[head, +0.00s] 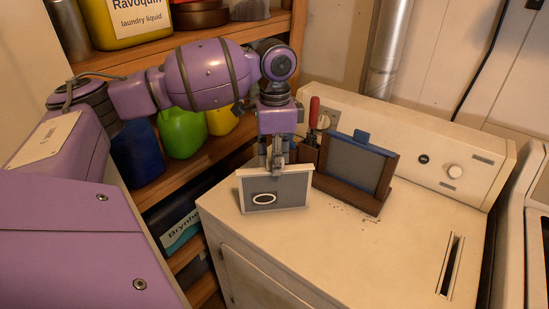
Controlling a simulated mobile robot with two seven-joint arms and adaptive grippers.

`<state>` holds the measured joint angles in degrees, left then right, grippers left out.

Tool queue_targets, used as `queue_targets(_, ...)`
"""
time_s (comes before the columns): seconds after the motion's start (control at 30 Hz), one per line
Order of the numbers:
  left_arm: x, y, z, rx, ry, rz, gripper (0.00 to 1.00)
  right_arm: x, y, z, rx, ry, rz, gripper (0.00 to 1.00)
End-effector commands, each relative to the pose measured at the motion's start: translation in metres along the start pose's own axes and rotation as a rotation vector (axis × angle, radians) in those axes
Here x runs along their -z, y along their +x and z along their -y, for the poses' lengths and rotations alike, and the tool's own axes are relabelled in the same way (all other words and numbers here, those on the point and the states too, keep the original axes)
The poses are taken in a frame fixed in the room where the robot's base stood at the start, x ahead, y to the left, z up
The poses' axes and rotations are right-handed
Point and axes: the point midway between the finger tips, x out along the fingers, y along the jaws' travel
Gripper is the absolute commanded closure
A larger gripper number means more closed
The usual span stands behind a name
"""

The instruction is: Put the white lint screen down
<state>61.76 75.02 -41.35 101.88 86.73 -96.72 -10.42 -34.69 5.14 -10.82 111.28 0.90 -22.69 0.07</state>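The white lint screen (293,190) has a white frame, grey mesh and an oval ring on its face. It is upright over the left part of the dryer top (330,245). My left gripper (277,172) points down at its top edge, and its fingers appear shut on it. I cannot tell whether the screen's lower edge touches the dryer top. My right gripper is not in view.
Just right, a brown wooden rack (368,203) holds a blue-framed screen (354,163). A red-handled tool (314,114) stands behind. Shelves with bottles (181,133) are at left. A dark slot (451,264) is at right; the dryer's front top is clear.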

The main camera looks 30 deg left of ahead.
Motion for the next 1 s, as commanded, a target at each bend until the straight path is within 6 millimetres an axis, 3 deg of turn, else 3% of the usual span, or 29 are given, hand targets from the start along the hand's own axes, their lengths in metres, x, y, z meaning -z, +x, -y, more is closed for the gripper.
queue_targets(0.27,0.000,0.000,0.000,-0.001,0.000,0.001,0.71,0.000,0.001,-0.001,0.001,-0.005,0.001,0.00)
queue_targets(0.43,0.000,-0.011,0.001,0.000,0.000,0.002,0.71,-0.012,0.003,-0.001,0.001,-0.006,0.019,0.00)
queue_targets(0.8,0.001,-0.094,0.001,0.001,0.000,-0.002,0.71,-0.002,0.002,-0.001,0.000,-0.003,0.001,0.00)
queue_targets(1.0,0.001,-0.122,0.001,0.000,0.000,0.000,0.71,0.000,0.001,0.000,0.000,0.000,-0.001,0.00)
